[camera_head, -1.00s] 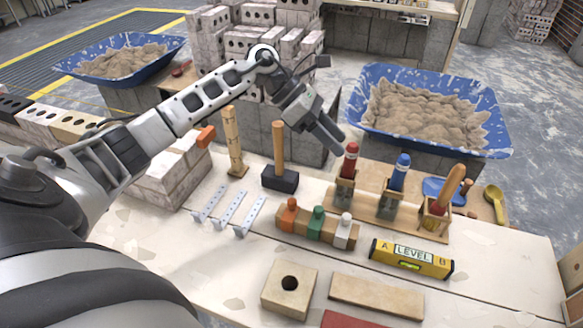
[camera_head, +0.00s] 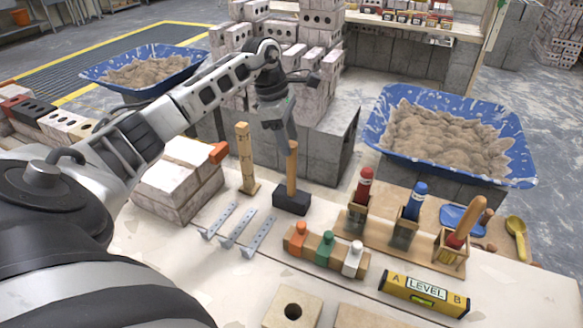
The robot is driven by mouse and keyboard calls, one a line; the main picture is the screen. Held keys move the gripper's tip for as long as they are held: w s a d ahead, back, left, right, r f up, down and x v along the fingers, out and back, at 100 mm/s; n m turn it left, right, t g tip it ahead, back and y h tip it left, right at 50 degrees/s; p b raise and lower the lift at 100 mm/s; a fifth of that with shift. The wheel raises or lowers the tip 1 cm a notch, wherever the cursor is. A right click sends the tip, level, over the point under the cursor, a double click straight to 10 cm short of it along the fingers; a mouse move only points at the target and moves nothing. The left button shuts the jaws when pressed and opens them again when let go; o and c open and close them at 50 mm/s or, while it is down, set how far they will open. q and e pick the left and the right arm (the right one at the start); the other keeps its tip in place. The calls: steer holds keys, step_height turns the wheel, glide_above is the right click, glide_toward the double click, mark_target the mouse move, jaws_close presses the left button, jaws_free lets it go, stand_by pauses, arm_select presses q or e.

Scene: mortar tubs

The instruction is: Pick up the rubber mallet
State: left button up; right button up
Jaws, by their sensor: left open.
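The rubber mallet stands on its black head (camera_head: 291,201) on the pale bench, with its wooden handle (camera_head: 292,170) pointing up. My left gripper (camera_head: 286,146) points down at the top of the handle, and its fingers overlap the handle's upper end in the picture. The gripper is open. I cannot tell whether the fingers are around the handle or in front of or behind it. My right gripper is not in view.
A wooden post (camera_head: 246,160) stands just left of the mallet. Metal brackets (camera_head: 240,228), a block with coloured pegs (camera_head: 325,248), a rack of handled tools (camera_head: 410,218) and a yellow level (camera_head: 424,294) lie nearby. A blue mortar tub (camera_head: 512,160) stands behind.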

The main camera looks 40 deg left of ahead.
mark_target(294, 155)
arm_select(q)
steer(key=shift+p+x, duration=0.3)
steer(key=shift+x, duration=2.45)
jaws_close()
